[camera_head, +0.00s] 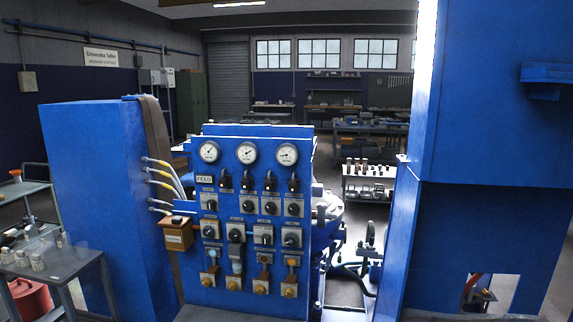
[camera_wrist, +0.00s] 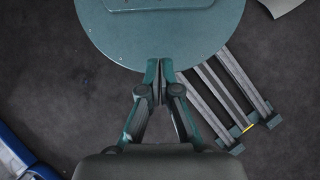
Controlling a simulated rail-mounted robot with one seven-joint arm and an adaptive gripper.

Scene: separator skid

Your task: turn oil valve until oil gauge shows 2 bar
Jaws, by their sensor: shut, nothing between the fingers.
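My gripper (camera_wrist: 159,72) shows in the wrist view with its two fingers together and nothing between them. Its tips are over the near edge of a round teal plate (camera_wrist: 165,35); I cannot tell whether they touch it. No oil valve or oil gauge can be made out in the wrist view. In the head view a blue control panel (camera_head: 218,275) carries a left gauge (camera_head: 209,151), a middle gauge (camera_head: 247,152) and a right gauge (camera_head: 286,154), all with white faces. Rows of dark knobs (camera_head: 248,206) sit below. The labels and readings are too small to tell, so I cannot say which is oil.
A tall blue cabinet (camera_head: 100,190) stands left of the panel, with hoses (camera_head: 163,185) between. A large blue structure (camera_head: 500,120) fills the right. In the wrist view, grey bars (camera_wrist: 225,92) with teal ends lie at the right over dark floor (camera_wrist: 50,80).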

